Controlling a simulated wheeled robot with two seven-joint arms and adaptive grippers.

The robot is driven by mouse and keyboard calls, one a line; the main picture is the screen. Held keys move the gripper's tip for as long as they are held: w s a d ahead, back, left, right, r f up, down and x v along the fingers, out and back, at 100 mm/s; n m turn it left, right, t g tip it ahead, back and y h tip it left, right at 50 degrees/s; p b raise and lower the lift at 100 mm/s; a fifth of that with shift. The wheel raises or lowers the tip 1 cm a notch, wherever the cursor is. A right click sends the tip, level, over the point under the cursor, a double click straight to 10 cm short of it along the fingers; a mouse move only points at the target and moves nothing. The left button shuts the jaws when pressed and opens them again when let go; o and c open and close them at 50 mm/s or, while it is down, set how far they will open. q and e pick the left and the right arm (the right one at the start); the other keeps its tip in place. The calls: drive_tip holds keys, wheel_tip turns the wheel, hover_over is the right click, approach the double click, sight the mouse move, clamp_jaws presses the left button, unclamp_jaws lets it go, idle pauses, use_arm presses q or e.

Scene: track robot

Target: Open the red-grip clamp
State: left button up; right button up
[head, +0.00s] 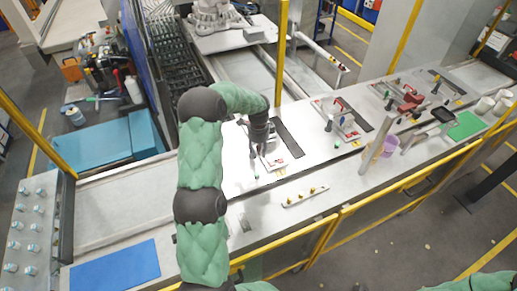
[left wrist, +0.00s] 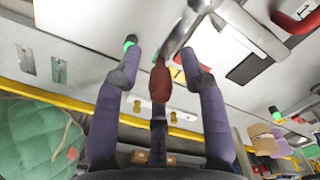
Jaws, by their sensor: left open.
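My left gripper (head: 258,148) is over a white clamp fixture (head: 275,161) on the long bench in the head view and hides much of it. In the left wrist view my left gripper (left wrist: 161,68) is open, its dark fingers spread apart. A red grip (left wrist: 160,82) lies between the fingers, at the end of a metal lever (left wrist: 192,25) that runs to the top. I cannot tell whether any finger touches the grip. My right gripper is out of view; only a piece of green arm shows at the lower right of the head view.
More fixtures with red handles (head: 337,107) stand further right on the bench. A bar with several yellow knobs (head: 305,197) lies near the front. A purple cup (head: 390,143) and a green mat (head: 466,125) are to the right. A yellow rail (head: 400,186) runs along the front edge.

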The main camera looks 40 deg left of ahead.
use_arm(q)
clamp_jaws()
